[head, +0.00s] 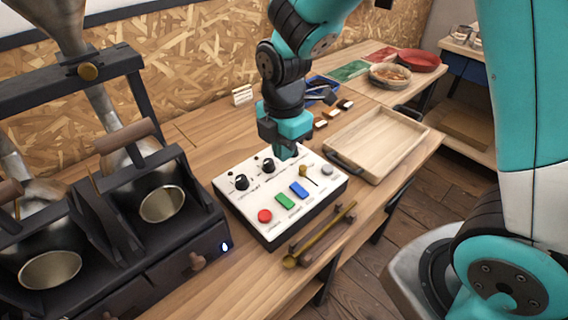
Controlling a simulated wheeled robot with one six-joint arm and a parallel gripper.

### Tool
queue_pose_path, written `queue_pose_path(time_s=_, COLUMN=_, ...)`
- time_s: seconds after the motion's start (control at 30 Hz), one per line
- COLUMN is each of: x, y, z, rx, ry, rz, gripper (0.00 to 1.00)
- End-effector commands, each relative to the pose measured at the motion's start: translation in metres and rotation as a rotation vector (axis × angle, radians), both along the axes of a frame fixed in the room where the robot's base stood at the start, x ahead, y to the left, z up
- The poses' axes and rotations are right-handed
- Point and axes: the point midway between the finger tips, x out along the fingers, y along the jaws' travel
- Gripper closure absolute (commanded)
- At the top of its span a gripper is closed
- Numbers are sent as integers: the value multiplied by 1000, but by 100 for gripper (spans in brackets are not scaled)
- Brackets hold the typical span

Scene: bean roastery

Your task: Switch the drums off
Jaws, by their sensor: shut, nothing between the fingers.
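A white control box (280,192) stands on the wooden bench in the middle of the head view. On its top are two black knobs, a red round button (265,216), a green switch (285,201), a blue switch (299,189), a small brass-tipped lever (304,171) and a grey round button (328,170). Their labels are too small to read. My teal gripper (285,152) is shut and empty, over the back part of the box, near the right-hand black knob (268,165). I cannot tell whether it touches the box. The roaster (110,215) with two metal drums is at the left; a bluish-white light (225,246) glows on its front.
A brass scoop (320,234) lies on a wooden rest in front of the box. An empty wooden tray (378,142) is to the right. A blue tray (318,88) and small dark-and-white items lie behind my gripper. A bowl (390,75) and red dish (419,60) stand farther back.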

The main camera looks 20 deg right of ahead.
Motion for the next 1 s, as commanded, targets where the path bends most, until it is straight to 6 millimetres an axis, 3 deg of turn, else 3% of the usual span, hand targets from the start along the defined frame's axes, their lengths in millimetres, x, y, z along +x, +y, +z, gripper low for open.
queue_pose_path(time_s=0.6, x=5, y=1, z=13, rx=0, ry=0, rz=0, gripper=100)
queue_pose_path(time_s=1.0, x=11, y=2, z=4, rx=4, ry=-12, rz=0, gripper=100)
